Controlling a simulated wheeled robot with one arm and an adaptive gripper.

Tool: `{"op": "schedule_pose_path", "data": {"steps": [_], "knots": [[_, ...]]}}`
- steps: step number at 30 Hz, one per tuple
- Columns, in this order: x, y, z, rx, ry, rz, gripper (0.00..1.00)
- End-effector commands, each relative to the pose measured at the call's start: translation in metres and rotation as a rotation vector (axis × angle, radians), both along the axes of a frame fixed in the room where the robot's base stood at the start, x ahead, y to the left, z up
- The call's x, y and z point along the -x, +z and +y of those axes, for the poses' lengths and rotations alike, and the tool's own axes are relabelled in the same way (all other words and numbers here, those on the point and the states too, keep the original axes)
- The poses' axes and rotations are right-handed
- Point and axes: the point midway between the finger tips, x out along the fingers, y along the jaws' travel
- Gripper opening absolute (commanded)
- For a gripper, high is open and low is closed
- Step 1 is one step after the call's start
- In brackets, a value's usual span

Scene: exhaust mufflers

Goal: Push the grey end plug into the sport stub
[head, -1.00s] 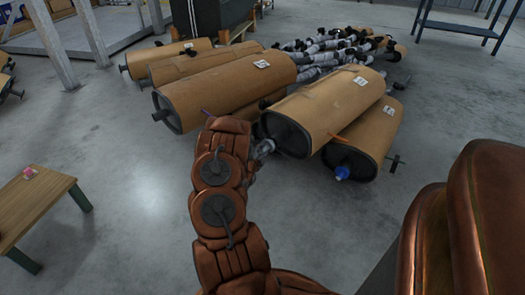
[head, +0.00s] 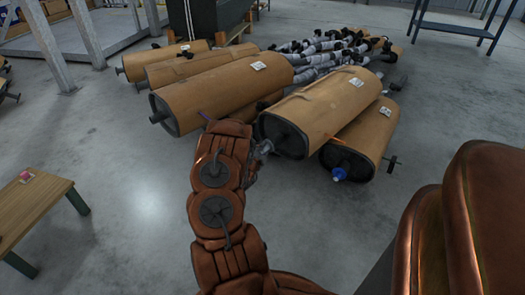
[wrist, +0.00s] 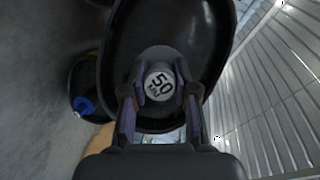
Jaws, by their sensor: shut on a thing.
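The grey end plug (wrist: 159,85), a round grey piece with "50" on its face, sits between my gripper's fingers (wrist: 159,102) in the wrist view. My gripper is shut on it. Directly behind it is the black end face (wrist: 190,40) of a tan muffler (head: 325,105). The plug lines up with the middle of that face, where the stub would be; the plug and fingers hide the stub. I cannot tell whether the plug touches it. In the head view my gripper (head: 264,147) is at the left of this muffler's near end, and my arm partly covers it.
A lower muffler (head: 365,140) to the right has a blue plug (head: 339,174) at its near end. More mufflers (head: 210,95) lie to the left, with grey pipes (head: 320,55) behind. A wooden table (head: 35,205) stands at left. The floor between is clear.

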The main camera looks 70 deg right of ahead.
Motion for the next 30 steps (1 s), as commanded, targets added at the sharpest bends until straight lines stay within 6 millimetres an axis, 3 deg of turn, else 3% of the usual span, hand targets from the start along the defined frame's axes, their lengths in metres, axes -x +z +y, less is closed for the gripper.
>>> {"op": "schedule_pose_path", "data": {"steps": [11, 12, 19, 30], "knots": [[0.0028, 0.0001, -0.0070, 0.001, 0.001, 0.001, 0.00], [0.0026, -0.0001, -0.0068, 0.001, 0.001, 0.001, 0.32], [0.0024, 0.0003, -0.0068, 0.001, 0.001, 0.001, 0.56], [0.0023, 0.0007, -0.0056, 0.001, 0.000, 0.000, 0.58]]}}
